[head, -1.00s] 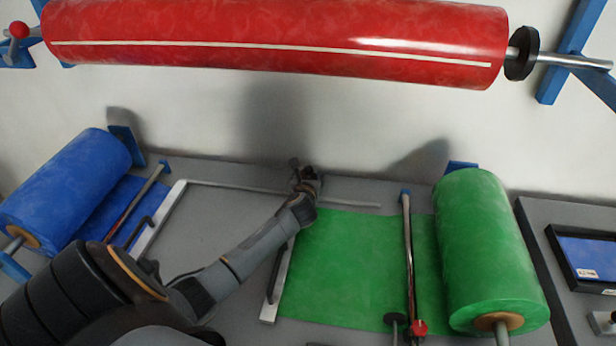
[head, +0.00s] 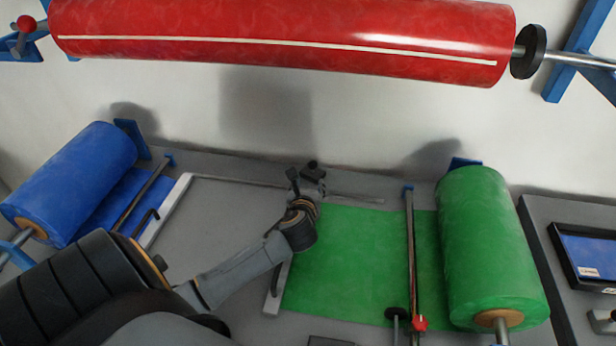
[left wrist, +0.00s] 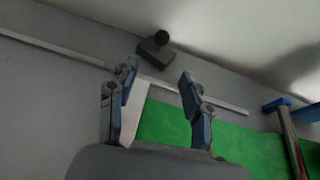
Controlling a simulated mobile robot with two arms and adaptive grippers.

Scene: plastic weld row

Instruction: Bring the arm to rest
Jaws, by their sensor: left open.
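My left arm comes in from the lower left in the head view. Its gripper (head: 306,184) is above the back of the grey bench, near the far left corner of the green sheet (head: 345,262). In the left wrist view my left gripper (left wrist: 158,74) is open, its two fingers well apart with nothing between them. A small dark block with a round black knob (left wrist: 158,46) lies beyond the fingertips, apart from them. My right gripper is in neither view.
A large red roll (head: 280,30) hangs across the top. A blue roll (head: 72,180) stands left and a green roll (head: 488,250) right. A thin metal rail (head: 235,182) runs along the bench's back. A screen (head: 590,256) is at far right.

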